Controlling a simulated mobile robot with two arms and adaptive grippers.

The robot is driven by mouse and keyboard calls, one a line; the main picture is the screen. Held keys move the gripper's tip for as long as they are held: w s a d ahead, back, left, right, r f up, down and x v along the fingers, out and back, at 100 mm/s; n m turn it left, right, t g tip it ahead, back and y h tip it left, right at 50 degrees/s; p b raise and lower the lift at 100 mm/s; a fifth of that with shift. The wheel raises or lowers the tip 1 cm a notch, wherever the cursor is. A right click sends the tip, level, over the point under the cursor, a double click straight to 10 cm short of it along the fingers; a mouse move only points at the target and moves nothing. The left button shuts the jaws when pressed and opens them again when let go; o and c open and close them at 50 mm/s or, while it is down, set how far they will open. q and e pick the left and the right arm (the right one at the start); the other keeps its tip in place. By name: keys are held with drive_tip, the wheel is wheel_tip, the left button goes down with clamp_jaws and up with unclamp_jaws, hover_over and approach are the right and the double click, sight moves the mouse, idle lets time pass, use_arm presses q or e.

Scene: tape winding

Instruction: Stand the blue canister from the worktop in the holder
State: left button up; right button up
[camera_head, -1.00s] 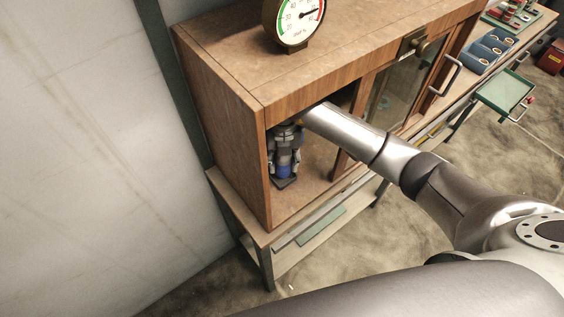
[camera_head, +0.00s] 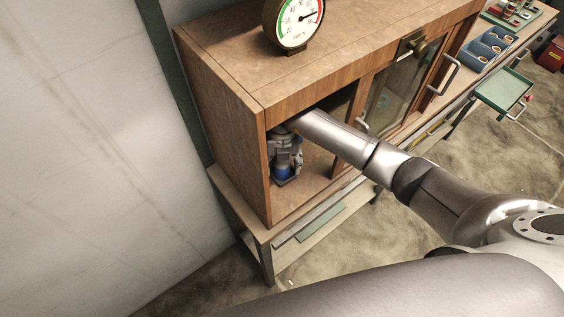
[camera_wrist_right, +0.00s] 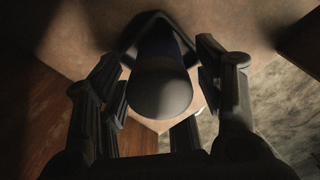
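The blue canister (camera_head: 283,172) stands inside the open left bay of the wooden cabinet, partly hidden by my right gripper (camera_head: 287,158). In the right wrist view the canister (camera_wrist_right: 160,92) shows dark, end-on, between the fingers of my right gripper (camera_wrist_right: 162,75). The fingers are spread on both sides of it, with narrow gaps showing. A dark angular frame (camera_wrist_right: 150,18), seemingly the holder, lies around the canister's far end. It shows as a dark base (camera_head: 285,182) in the head view. How deep the canister sits is hidden. My left gripper is out of view.
The wooden cabinet (camera_head: 225,110) encloses the gripper with its top, side wall and a middle post. A dial gauge (camera_head: 293,22) stands on top. A glass door (camera_head: 395,95) is to the right. A blue block with several round recesses (camera_head: 488,50) sits on the worktop beyond.

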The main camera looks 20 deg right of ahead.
drive_tip(key=shift+r, duration=0.1)
drive_tip(key=shift+r, duration=0.25)
wheel_tip(320, 180, up, 6)
drive_tip(key=shift+r+b, duration=0.2)
drive_tip(key=shift+b, duration=0.7)
drive_tip(key=shift+r, duration=0.35)
